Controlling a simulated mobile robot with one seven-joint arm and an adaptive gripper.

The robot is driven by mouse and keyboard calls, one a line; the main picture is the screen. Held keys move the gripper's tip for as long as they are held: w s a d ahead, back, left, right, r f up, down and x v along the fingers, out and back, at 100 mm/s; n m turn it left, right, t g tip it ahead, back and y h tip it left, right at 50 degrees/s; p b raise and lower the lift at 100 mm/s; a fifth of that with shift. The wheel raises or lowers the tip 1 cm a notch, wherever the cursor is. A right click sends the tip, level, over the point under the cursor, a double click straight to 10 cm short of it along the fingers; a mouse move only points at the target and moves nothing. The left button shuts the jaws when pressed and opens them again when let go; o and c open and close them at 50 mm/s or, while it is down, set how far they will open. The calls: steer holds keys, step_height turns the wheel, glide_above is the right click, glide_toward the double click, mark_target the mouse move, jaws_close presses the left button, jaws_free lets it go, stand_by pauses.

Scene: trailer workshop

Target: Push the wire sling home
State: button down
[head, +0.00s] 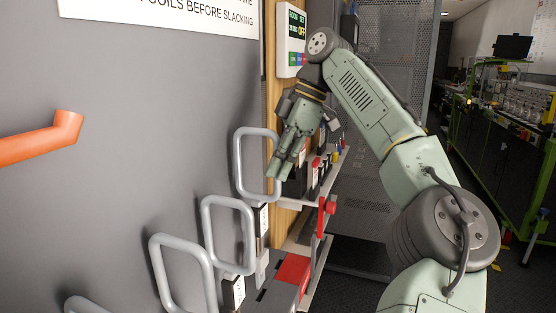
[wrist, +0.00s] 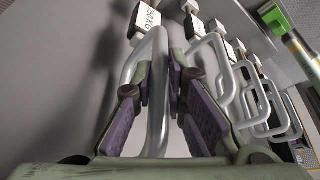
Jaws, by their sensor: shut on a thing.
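Several grey rounded loop handles stick out from the grey wall; no label I can read says wire sling, so I cannot tell which one that is. My gripper (head: 277,172) is at the farthest visible loop (head: 238,160) in the head view. In the wrist view my gripper (wrist: 159,78) is shut on a grey loop handle (wrist: 158,125), its bar running between the two purple-padded fingers. A white label (wrist: 145,18) reading 250 KG sits at the top of that loop. The fingers hide part of the bar.
Other loops (head: 228,235) stand nearer in the head view, and more loops (wrist: 218,70) stand close on the right in the wrist view. An orange handle (head: 40,138) juts from the grey panel. A shelf with a red-topped box (head: 292,270) lies below my arm.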

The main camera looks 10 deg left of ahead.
mark_target(278, 203)
steer(key=shift+f+b, duration=0.55)
steer(key=shift+f, duration=0.65)
steer(key=shift+s+p, duration=0.1)
steer(key=shift+p, duration=1.6)
stand_by(0.8)
steer(key=shift+f+b, duration=0.85)
steer(key=shift+f, duration=2.4)
steer(key=c, duration=1.5)
jaws_free()
steer(key=shift+c, duration=0.2)
steer(key=shift+f, duration=0.1)
